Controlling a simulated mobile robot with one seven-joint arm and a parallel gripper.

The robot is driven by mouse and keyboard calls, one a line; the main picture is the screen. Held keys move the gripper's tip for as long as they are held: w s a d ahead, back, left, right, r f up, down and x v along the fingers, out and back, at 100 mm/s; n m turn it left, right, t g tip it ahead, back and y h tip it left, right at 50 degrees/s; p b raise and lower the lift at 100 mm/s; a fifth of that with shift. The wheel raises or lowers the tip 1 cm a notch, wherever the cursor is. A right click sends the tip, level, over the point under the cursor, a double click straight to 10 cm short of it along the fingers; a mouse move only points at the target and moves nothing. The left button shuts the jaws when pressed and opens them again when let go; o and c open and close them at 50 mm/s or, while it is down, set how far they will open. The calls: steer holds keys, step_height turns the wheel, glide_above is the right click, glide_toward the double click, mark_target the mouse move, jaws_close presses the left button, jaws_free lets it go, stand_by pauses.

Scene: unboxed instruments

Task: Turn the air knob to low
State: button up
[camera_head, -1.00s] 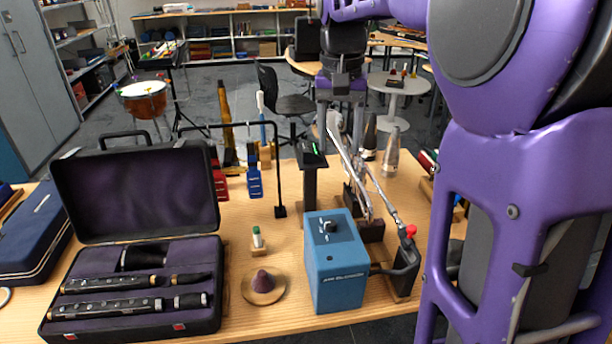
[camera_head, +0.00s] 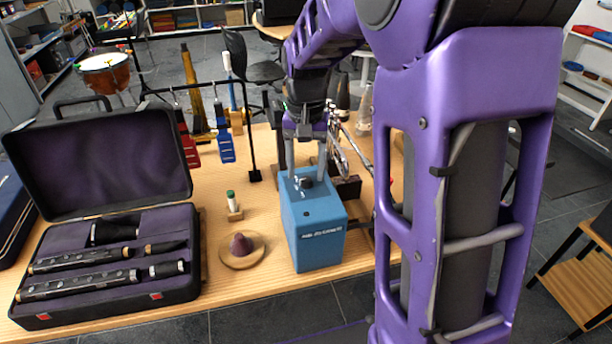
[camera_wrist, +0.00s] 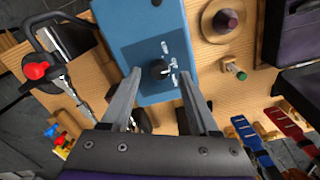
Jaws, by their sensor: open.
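The blue air blower box (camera_head: 316,232) stands near the table's front edge, right of the open case. A black knob (camera_head: 305,183) sits on its top; in the wrist view the knob (camera_wrist: 159,69) has white marks beside it, too small to read. My gripper (camera_head: 306,178) points down over the box top, its fingers on either side of the knob. In the wrist view my gripper (camera_wrist: 160,78) is open, with gaps between both fingers and the knob. I cannot tell how high the fingertips are above the box top.
A clarinet case (camera_head: 110,255) lies open at left. A brown cone on a disc (camera_head: 242,250) and a small green-topped bottle (camera_head: 233,204) stand left of the box. A silver instrument (camera_head: 338,150) stands behind it. A red-knobbed stand (camera_wrist: 45,80) is close by.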

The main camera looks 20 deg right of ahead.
steer(key=shift+f, duration=0.8)
jaws_close()
